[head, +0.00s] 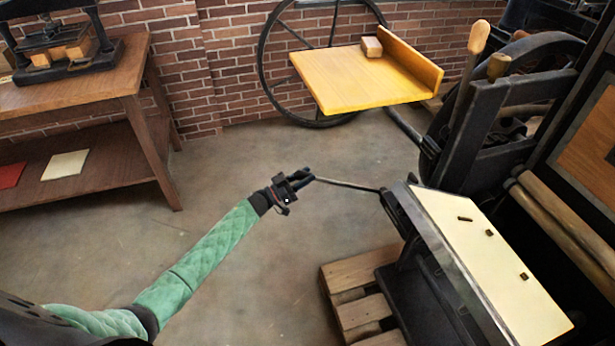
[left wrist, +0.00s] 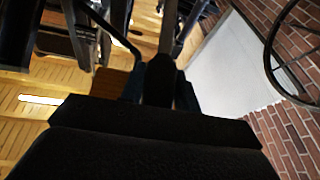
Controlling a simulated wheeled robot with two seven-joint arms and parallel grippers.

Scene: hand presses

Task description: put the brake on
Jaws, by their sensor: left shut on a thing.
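My left gripper (head: 305,176) is shut on the outer end of this lever, above the open floor. In the left wrist view the fingers (left wrist: 160,82) are dark, and a rod (left wrist: 169,32) runs away from between them. The fingers hide the lever's grip end. I cannot tell from its looks whether this lever is the brake. My right gripper is not in view.
A yellow shelf (head: 350,85) bears a wooden block (head: 372,47). A pallet (head: 355,290) lies under the press. A table (head: 90,85) stands left. The floor between is clear.

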